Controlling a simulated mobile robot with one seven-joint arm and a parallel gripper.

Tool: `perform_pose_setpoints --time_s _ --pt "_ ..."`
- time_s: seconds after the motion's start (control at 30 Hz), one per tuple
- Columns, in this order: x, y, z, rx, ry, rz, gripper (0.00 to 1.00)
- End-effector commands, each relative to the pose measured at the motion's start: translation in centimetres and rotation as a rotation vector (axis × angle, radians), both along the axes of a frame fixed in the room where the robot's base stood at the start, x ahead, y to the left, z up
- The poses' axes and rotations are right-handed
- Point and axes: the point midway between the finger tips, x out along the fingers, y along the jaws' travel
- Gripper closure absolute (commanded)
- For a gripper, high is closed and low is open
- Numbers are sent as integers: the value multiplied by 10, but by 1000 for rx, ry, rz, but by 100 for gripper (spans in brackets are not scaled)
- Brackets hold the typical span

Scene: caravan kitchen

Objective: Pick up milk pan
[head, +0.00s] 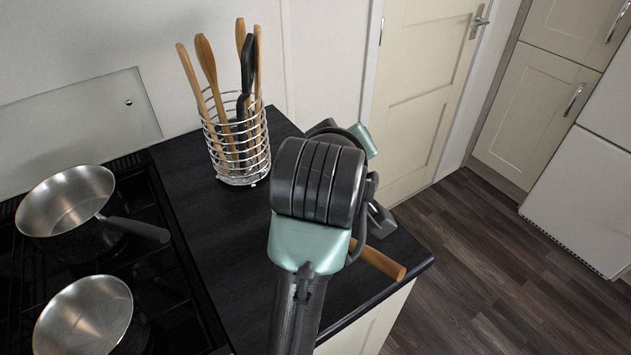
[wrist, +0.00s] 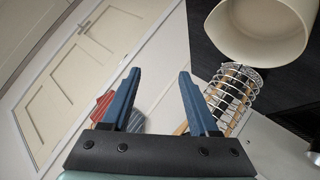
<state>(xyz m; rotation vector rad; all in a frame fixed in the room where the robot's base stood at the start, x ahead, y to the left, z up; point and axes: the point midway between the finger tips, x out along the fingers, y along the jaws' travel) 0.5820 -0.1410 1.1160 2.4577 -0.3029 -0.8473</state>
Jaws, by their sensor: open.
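A cream, round, hollow pan (wrist: 258,32), which looks like the milk pan, shows at the top right of the wrist view, on the dark worktop. In the head view my arm hides its body. A wooden handle (head: 380,260) sticks out from behind my arm near the worktop's corner and may belong to it. My gripper (wrist: 156,75) is open and empty, with both dark blue fingers apart. The cream pan is up and to the right of the fingers, not between them. In the head view the wrist largely hides the gripper.
A wire utensil holder (head: 238,150) with wooden utensils stands on the dark worktop (head: 215,215), left of my arm. Two steel pans (head: 65,200) (head: 85,318) sit on the hob at the left. A striped red and blue thing (wrist: 103,107) shows behind the fingers. Open floor (head: 480,260) lies right.

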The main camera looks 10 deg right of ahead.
Motion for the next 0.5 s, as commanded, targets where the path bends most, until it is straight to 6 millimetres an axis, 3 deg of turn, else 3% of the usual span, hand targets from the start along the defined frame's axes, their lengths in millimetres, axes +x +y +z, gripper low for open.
perform_pose_setpoints --time_s 0.03,0.27,0.5 --pt "-4 -2 15 1 88 5 39" --pt "-39 -1 4 27 480 67 39" --pt "-82 13 3 90 795 165 39"
